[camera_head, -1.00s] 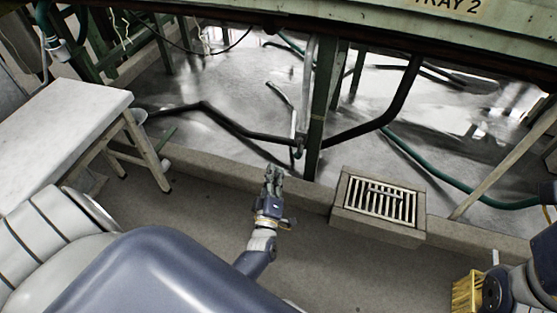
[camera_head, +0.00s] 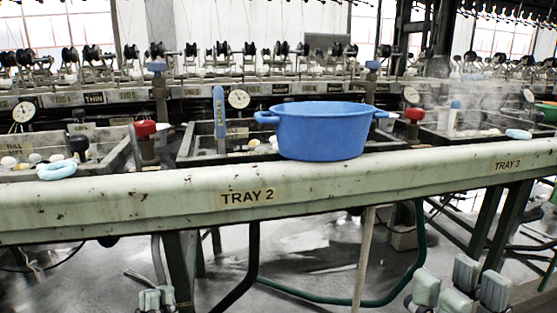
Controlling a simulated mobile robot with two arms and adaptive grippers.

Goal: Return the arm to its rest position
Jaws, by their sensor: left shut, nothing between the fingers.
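My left gripper (camera_head: 157,298) shows at the bottom left edge, below the long green beam. Its grey fingertips are close together, with nothing seen between them. My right gripper (camera_head: 460,287) shows at the bottom right, larger in view. Its grey finger pads point up and stand apart.
A blue tub (camera_head: 320,133) stands on the ledge above the TRAY 2 label (camera_head: 247,197). Basins with cocoons, red-topped valves and gauges line the bench. The green beam (camera_head: 120,210) crosses the view. Pipes and legs stand beneath it over wet floor.

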